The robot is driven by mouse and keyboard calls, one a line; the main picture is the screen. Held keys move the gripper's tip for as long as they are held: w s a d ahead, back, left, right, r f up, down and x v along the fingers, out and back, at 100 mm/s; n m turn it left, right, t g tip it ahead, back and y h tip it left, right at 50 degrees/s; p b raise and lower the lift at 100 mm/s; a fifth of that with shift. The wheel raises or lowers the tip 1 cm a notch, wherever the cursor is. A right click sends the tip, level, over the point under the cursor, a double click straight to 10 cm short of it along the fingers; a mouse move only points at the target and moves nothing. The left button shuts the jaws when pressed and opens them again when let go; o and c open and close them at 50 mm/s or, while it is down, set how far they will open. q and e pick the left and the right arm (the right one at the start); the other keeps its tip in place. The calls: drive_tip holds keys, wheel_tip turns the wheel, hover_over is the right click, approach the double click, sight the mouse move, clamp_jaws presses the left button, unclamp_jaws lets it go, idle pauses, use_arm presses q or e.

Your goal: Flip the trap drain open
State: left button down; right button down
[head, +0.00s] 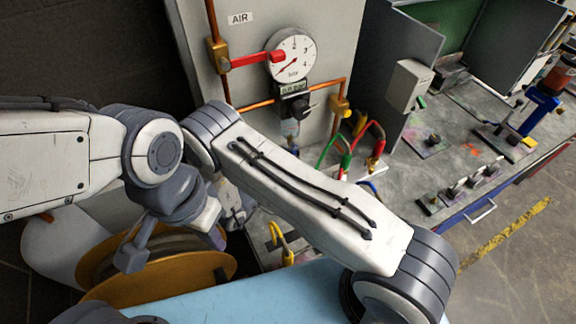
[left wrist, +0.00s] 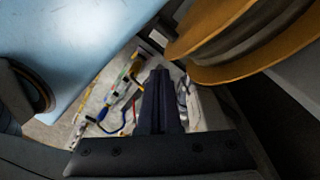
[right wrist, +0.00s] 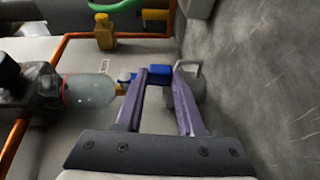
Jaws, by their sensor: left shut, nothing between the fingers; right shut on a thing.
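A blue piece (right wrist: 160,74), which looks like the drain lever, sits beside that fitting. My right gripper (right wrist: 160,82) has its two purple fingers on either side of the blue piece, shut on it. In the head view the bowl (head: 290,128) hangs below the gauge, and my right arm hides the right fingertips. My left gripper (head: 217,240) is shut and empty; its closed fingers (left wrist: 160,80) fill the middle of the left wrist view.
A round pressure gauge (head: 292,55) and a red-handled valve (head: 256,60) are on the grey panel. Green and red hoses (head: 372,135) stand right of the trap. A yellow reel (head: 170,278) and a light blue surface (head: 250,296) lie below my arms.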

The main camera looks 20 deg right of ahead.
idle(0.4)
drive_tip(key=c, duration=0.5)
unclamp_jaws()
drive_tip(key=shift+d, duration=0.1)
drive_tip(key=shift+r, duration=0.1)
drive_tip(key=shift+r, duration=0.35)
drive_tip(key=s+d+r+b, duration=0.1)
drive_tip(key=s+d+r, duration=0.1)
drive_tip(key=r, duration=0.1)
drive_tip(key=s+d+r+b, duration=0.1)
drive_tip(key=s+d+r, duration=0.2)
drive_tip(key=r, duration=0.1)
drive_tip(key=s+d+r+b, duration=0.1)
drive_tip(key=s+d+r, duration=0.1)
drive_tip(key=d+r, duration=0.1)
drive_tip(key=shift+s+d+r+b, duration=0.15)
drive_tip(key=shift+s+d+b, duration=0.1)
drive_tip(key=shift+s+b, duration=0.1)
